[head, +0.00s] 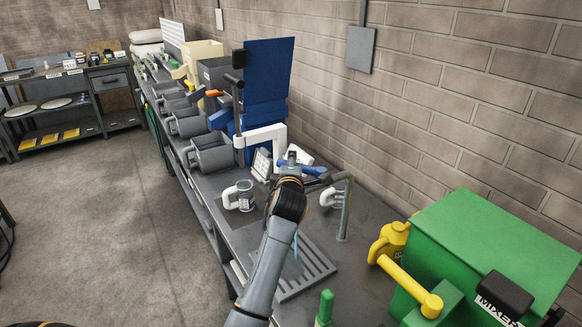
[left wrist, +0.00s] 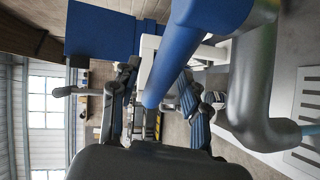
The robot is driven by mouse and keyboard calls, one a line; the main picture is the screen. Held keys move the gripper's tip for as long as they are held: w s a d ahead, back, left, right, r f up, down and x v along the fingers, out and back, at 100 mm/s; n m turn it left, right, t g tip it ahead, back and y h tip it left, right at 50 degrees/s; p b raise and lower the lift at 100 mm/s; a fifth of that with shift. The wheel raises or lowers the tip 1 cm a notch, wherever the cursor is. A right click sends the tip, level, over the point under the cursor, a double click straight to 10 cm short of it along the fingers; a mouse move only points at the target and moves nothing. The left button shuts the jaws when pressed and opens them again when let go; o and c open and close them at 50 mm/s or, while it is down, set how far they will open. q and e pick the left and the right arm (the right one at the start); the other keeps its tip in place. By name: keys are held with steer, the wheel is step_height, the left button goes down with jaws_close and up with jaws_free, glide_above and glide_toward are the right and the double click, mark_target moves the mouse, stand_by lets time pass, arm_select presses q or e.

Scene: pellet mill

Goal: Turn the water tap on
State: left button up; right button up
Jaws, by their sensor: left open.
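The water tap (head: 343,205) is a curved grey pipe standing on the bench, with a blue lever (head: 313,169) near its top. My left gripper (head: 291,158) is at the lever, and my arm hides part of the tap. In the left wrist view the lever (left wrist: 190,50) is large and close, running between the two open fingers (left wrist: 158,78); I cannot tell whether they touch it. The grey spout (left wrist: 252,90) curves beside it. A thin light-blue strip (left wrist: 310,130) shows at the spout's end and above the drain grate (head: 312,268) in the head view. My right gripper is not in view.
A green mixer (head: 480,255) with yellow parts stands on the right. The brick wall (head: 470,90) bounds the bench; open floor (head: 110,225) lies left.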

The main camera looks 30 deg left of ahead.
arm_select(q)
steer(key=v, duration=0.7)
steer(key=shift+s, duration=0.25)
steer(key=shift+d, duration=0.1)
stand_by(0.8)
